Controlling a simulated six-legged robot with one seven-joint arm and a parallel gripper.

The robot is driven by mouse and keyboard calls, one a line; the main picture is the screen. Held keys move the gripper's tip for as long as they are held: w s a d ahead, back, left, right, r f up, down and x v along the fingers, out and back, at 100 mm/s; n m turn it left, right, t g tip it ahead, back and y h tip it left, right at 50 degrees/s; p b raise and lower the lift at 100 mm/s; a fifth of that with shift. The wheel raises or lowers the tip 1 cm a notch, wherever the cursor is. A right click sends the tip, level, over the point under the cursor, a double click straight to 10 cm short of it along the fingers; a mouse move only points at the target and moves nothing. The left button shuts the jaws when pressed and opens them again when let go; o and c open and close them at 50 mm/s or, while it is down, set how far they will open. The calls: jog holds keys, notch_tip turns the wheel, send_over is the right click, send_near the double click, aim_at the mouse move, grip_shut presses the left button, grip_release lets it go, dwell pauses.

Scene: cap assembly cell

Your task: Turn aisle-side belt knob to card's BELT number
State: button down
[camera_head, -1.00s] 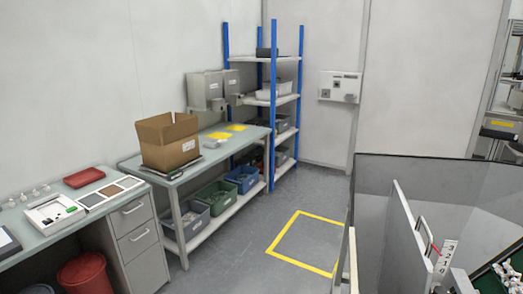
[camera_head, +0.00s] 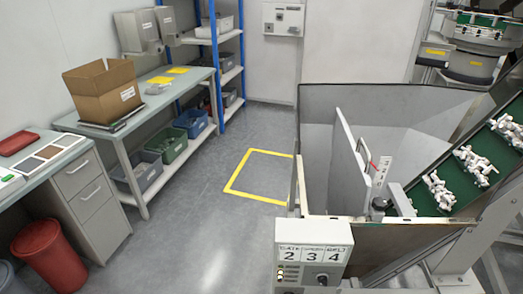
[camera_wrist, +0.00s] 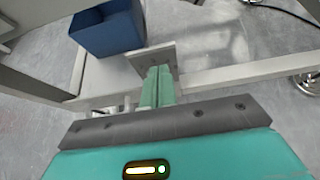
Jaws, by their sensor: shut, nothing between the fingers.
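A white card (camera_head: 314,254) stands on the front of the hopper in the head view. It shows 2, 3 and 4 under small blurred headings; the right one, over the 4, looks like BELT. Just below it is a light control box (camera_head: 302,275) with a round knob (camera_head: 322,279) and small lit lamps at its left. The knob's pointer and scale are too small to read. My gripper (camera_wrist: 157,86) shows only in the wrist view, its green fingers shut and empty, apart from the knob, which is not in that view.
The grey-walled hopper (camera_head: 262,260) and the inclined green belt (camera_head: 424,201) with white parts fill the right. A yellow floor square (camera_head: 236,178) and open floor lie left of it. The wrist view shows a blue bin (camera_wrist: 108,30) and pale frame bars (camera_wrist: 250,72) close by.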

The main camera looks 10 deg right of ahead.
jog(key=shift+s+a, duration=0.25)
jog(key=shift+s, duration=0.65)
jog(key=shift+s+a, duration=0.3)
jog(key=shift+s, duration=0.6)
jog(key=shift+s+a, duration=0.25)
jog(key=shift+s, duration=0.65)
